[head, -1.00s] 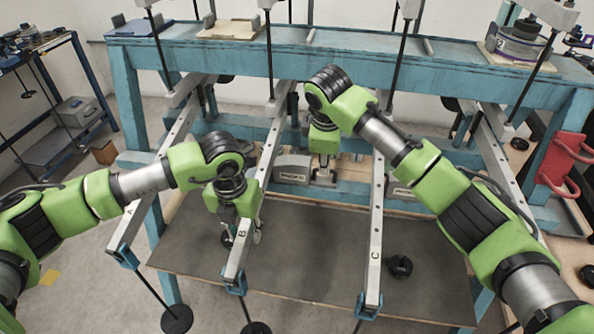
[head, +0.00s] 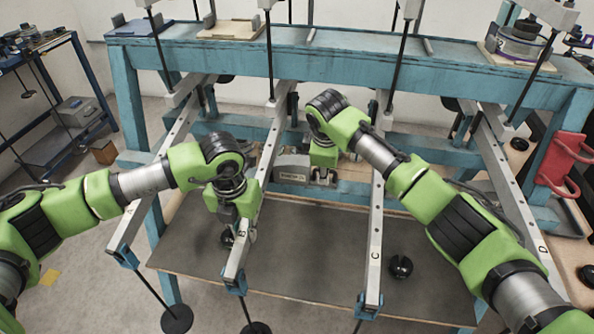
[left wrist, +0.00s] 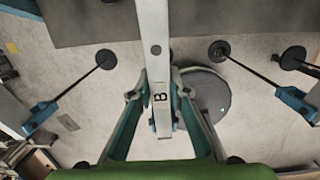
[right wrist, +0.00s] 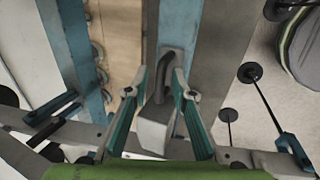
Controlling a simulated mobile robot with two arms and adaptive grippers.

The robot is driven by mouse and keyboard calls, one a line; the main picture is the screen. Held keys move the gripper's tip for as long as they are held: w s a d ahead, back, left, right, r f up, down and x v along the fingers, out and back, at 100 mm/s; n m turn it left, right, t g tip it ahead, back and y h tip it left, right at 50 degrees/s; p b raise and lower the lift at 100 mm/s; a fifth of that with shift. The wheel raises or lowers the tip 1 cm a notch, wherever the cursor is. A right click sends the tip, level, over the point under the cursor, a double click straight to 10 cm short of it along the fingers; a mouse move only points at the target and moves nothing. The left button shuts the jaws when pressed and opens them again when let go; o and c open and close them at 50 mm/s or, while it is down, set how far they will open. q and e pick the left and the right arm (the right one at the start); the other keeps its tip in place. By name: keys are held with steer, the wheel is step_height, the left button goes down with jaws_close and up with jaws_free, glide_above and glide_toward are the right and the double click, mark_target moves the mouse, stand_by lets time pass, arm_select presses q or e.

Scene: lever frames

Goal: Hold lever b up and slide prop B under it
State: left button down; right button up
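Lever b (head: 238,255) is a long grey bar lettered B with a blue end fitting; it also shows in the left wrist view (left wrist: 154,40). My left gripper (head: 240,234) has its fingers on both sides of the bar near its front end and appears closed on it. Prop B appears to be the grey block (right wrist: 152,132) with a dark bent handle in the right wrist view. My right gripper (right wrist: 160,72) is over it, fingers open on either side of the handle.
Lever A (head: 150,190) is to the left; lever C (head: 375,230) runs close to my right gripper. A grey lettered block (head: 291,168) stands on the back ledge left of that gripper. A black knob-like object (head: 400,266) lies on the dark board (head: 320,250), otherwise mostly clear.

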mark_target(312, 177)
arm_select(q)
steer(key=shift+r, duration=0.1)
steer(key=shift+g, duration=0.7)
steer(key=shift+a+r, duration=0.1)
steer(key=shift+r, duration=3.45)
arm_select(e)
steer(key=shift+r, duration=0.1)
arm_select(q)
steer(key=shift+g, duration=0.8)
steer(key=shift+s+r, duration=0.15)
steer(key=shift+r, duration=1.3)
steer(key=shift+s+r, duration=0.15)
steer(key=shift+r, duration=1.25)
arm_select(e)
steer(key=shift+w, duration=0.1)
arm_select(q)
steer(key=shift+s+y, duration=0.1)
steer(key=shift+y, duration=0.2)
arm_select(e)
steer(key=shift+f, duration=0.2)
arm_select(q)
steer(key=shift+f, duration=0.1)
arm_select(e)
jaws_close()
